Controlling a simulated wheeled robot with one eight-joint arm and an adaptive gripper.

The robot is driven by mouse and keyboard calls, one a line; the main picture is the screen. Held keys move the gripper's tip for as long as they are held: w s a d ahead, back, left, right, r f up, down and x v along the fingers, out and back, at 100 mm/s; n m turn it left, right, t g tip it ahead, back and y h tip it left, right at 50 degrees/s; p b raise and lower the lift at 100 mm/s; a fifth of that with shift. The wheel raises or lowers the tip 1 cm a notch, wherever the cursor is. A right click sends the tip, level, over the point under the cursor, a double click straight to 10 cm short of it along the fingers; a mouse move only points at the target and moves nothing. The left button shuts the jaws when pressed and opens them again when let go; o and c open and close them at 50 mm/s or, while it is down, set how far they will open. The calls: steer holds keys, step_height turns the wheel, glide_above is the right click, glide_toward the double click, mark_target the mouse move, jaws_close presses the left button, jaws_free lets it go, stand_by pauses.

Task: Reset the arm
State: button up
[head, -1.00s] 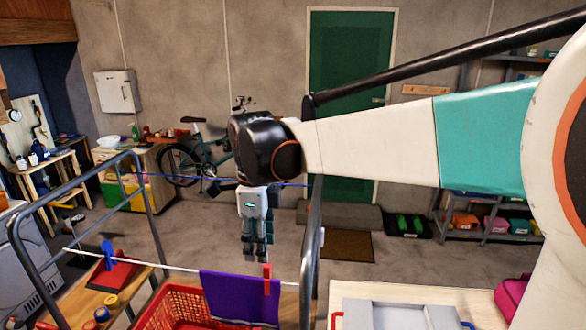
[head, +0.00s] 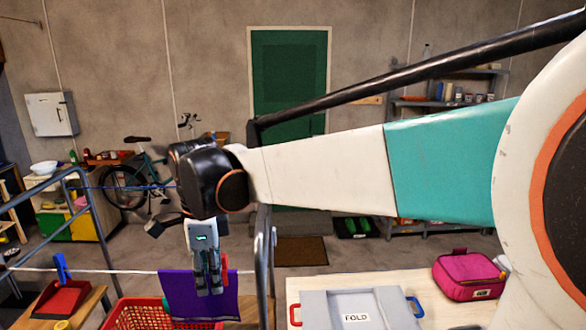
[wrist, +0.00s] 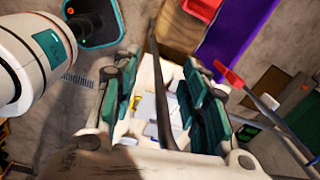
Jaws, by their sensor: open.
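My gripper (head: 208,284) hangs downward from my outstretched arm in the head view. It overlaps the purple cloth (head: 178,296) on the line, and I cannot tell whether it touches it. In the wrist view my gripper (wrist: 163,110) has its green-padded fingers spread apart, with nothing held between them. A dark rail (wrist: 158,85) crosses the view between the fingers. A red peg (head: 225,268) on the cloth is partly hidden behind the gripper; it also shows in the wrist view (wrist: 228,74), right of the fingers.
A red basket (head: 118,316) stands below the cloth. A metal rack rail (head: 262,260) rises close to the gripper. A table at the right holds a grey folding board (head: 322,312) and a pink bag (head: 468,276).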

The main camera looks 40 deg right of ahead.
steer(key=s+f+n+t+b, duration=0.2)
steer(key=s+f+n+b, duration=0.2)
steer(key=f+n+b, duration=0.3)
steer(key=s+f+n+t+b, duration=0.2)
steer(key=s+f+n+b, duration=0.3)
steer(key=f+n+b, duration=0.3)
steer(key=s+f+n+t+b, duration=0.2)
steer(key=s+f+n+b, duration=0.2)
steer(key=f, duration=1)
steer(key=n+b, duration=0.3)
steer(key=b, duration=0.2)
steer(key=shift+s+n+b, duration=0.3)
steer(key=shift+n+b, duration=0.05)
steer(key=shift+n, duration=0.05)
